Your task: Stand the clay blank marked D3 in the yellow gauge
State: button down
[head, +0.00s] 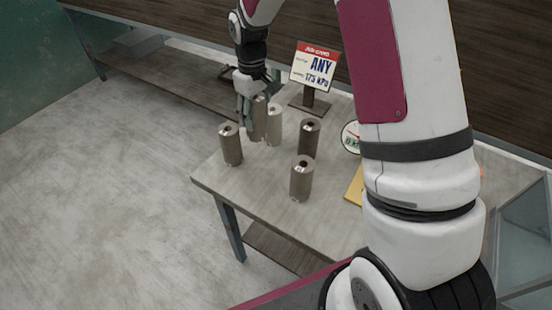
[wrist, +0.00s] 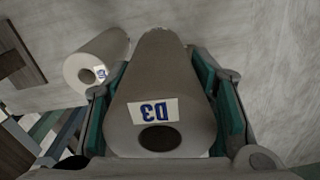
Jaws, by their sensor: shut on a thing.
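The clay blank marked D3 (wrist: 158,85) is a grey-brown cylinder with a dark hole in its end and a white label with blue writing. My gripper (wrist: 165,105) is shut on it, with a green-padded finger on each side. In the head view my gripper (head: 250,108) is at the far left part of the table, around a blank (head: 259,120) that the fingers partly hide. I cannot tell whether its base touches the table. The yellow gauge (head: 354,188) shows only as a strip, mostly hidden behind my arm.
Other upright blanks stand close by: one left (head: 230,145), one just right (head: 274,126), and two farther right (head: 309,137) and (head: 302,178). A sign reading ANY 175 KPA (head: 314,67) and a round dial (head: 351,136) stand behind. The table's (head: 262,188) front left is clear.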

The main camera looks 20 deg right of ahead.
aim_at(255, 128)
jog(key=shift+a+n, duration=0.1)
jog(key=shift+n, duration=0.2)
notch_tip(255, 128, down, 5)
jog(key=shift+p, duration=0.4)
jog(key=shift+f+p, duration=0.3)
jog(key=shift+f, duration=2.05)
jog(key=shift+f, duration=0.1)
jog(key=c, duration=1)
grip_release()
jog(key=shift+f, duration=0.1)
